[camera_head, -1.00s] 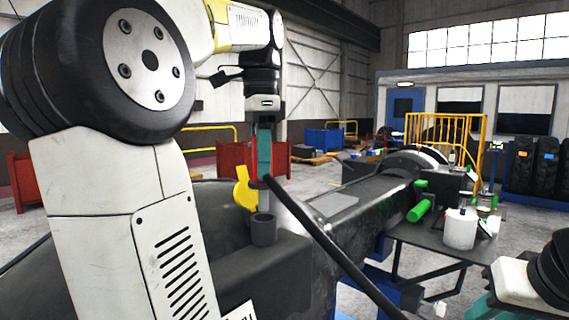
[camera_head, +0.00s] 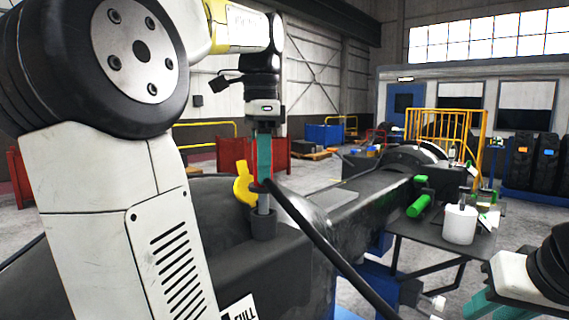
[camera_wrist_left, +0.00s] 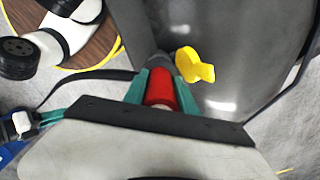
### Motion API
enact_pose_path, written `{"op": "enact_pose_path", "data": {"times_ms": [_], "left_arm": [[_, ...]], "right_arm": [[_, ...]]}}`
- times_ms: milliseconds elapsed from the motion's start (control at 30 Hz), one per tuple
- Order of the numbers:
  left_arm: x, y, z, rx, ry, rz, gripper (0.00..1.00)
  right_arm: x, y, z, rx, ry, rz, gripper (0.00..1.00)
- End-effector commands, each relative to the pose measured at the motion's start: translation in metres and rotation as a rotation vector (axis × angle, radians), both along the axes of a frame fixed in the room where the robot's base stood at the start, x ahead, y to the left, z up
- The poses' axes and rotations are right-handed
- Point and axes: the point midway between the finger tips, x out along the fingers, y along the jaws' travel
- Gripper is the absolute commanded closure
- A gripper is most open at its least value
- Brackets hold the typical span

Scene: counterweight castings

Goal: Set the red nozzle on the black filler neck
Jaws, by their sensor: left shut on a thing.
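My left gripper (camera_head: 264,178) is shut on the red nozzle (camera_wrist_left: 160,90), whose red body shows between the teal fingers in the left wrist view. In the head view the fingers hide most of it. Its grey spout (camera_head: 263,203) points straight down, with its lower end at the mouth of the black filler neck (camera_head: 263,226). The spout looks to be in the mouth; how deep is hidden. A black hose runs from the nozzle to the lower right. My right gripper (camera_head: 480,304) shows only partly at the lower right; its jaw opening is unclear.
A yellow cap (camera_head: 243,186) stands close behind and left of the neck; it also shows in the left wrist view (camera_wrist_left: 196,66). The neck rises from a large dark casting (camera_head: 190,215). A side table (camera_head: 425,236) at the right bears a white container (camera_head: 460,224) and green items.

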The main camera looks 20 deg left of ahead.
Motion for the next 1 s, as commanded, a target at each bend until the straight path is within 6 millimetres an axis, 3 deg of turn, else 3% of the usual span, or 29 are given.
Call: {"op": "enact_pose_path", "data": {"times_ms": [1000], "left_arm": [[0.000, 0.000, -0.024, 0.000, -0.001, 0.000, 0.96]], "right_arm": [[0.000, 0.000, 0.000, 0.000, 0.000, 0.000, 0.69]]}}
